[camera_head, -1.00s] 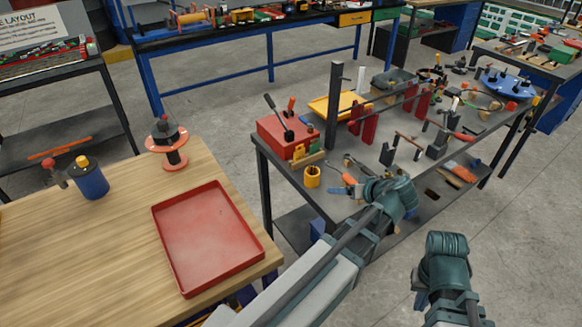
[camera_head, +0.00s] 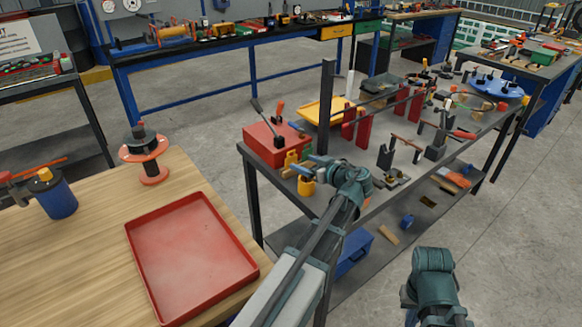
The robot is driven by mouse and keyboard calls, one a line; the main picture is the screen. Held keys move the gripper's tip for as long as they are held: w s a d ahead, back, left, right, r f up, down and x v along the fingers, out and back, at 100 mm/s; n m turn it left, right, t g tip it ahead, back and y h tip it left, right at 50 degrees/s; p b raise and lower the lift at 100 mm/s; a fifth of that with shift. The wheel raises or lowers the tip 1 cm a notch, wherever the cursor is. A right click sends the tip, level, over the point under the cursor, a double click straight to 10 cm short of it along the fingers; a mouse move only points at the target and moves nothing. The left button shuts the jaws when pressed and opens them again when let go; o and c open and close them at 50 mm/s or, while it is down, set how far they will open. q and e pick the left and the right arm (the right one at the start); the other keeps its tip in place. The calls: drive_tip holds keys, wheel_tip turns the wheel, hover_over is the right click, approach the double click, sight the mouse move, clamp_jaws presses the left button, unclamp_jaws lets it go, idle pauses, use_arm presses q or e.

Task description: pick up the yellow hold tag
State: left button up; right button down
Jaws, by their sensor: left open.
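Small yellow pieces (camera_head: 291,159) stand at the front of the red box on the dark metal bench (camera_head: 385,205). They are too small for me to tell whether one is the yellow hold tag. My left gripper (camera_head: 308,166) is open over the bench's near left end, close to these pieces and just above a yellow cup (camera_head: 306,187). I see nothing held in it. My left wrist hides part of the bench top behind it. A teal part of my right arm shows at the lower right, with its gripper out of view.
A red box with levers (camera_head: 272,143), a dark upright post (camera_head: 326,105), a yellow tray (camera_head: 322,112) and red upright pieces (camera_head: 364,132) stand close around my left gripper. A wooden table with a red tray (camera_head: 190,255) is at the left. Open floor lies right of the bench.

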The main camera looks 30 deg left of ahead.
sight(292, 157)
use_arm(q)
drive_tip(key=shift+r+b+x, duration=0.15)
drive_tip(key=shift+b+x, duration=0.2)
drive_tip(key=shift+x, duration=1.6)
drive_tip(key=shift+r+b+x, duration=0.15)
drive_tip(key=shift+b+x, duration=0.2)
drive_tip(key=shift+x, duration=1.6)
drive_tip(key=shift+w, duration=0.1)
drive_tip(key=c, duration=1.1)
